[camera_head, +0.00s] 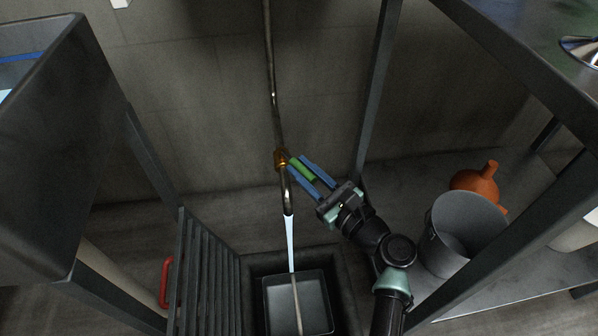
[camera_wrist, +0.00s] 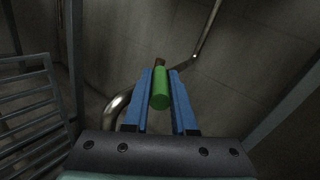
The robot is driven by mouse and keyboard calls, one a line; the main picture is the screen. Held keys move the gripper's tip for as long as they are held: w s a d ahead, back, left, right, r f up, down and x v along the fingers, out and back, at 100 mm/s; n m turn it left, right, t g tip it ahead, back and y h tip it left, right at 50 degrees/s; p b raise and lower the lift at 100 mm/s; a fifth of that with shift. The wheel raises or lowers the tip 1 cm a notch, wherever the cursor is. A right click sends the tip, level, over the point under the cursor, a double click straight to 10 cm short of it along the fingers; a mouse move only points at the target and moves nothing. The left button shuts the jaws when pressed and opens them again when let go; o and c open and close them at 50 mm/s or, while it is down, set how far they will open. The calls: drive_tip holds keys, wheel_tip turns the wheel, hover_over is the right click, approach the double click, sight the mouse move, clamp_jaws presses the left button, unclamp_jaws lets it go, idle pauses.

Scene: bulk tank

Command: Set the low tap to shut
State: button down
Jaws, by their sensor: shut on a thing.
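The low tap (camera_head: 282,160) is a brass valve on a thin vertical pipe against the back wall, with a curved metal spout below it. Its green handle (camera_head: 302,169) points out to the right and toward me. My gripper (camera_head: 306,172) is shut on the green handle, with a blue finger on each side. In the wrist view, the green handle (camera_wrist: 160,90) lies between the blue fingers, and the metal spout (camera_wrist: 118,106) curves at left. A pale stream of water (camera_head: 290,243) runs from the spout. The handle's far end is partly hidden by the fingers.
A dark square basin (camera_head: 297,300) stands under the stream. A slatted grate (camera_head: 205,275) with a red handle (camera_head: 165,282) is at left. A grey bucket (camera_head: 462,232) and an orange vessel (camera_head: 477,184) stand at right. Frame legs rise on both sides.

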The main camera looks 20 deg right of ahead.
sight(304, 168)
idle(0.3)
drive_tip(key=c, duration=0.7)
unclamp_jaws()
drive_tip(key=shift+c, duration=0.2)
wheel_tip(304, 168, up, 10)
drive_tip(key=p, duration=0.7)
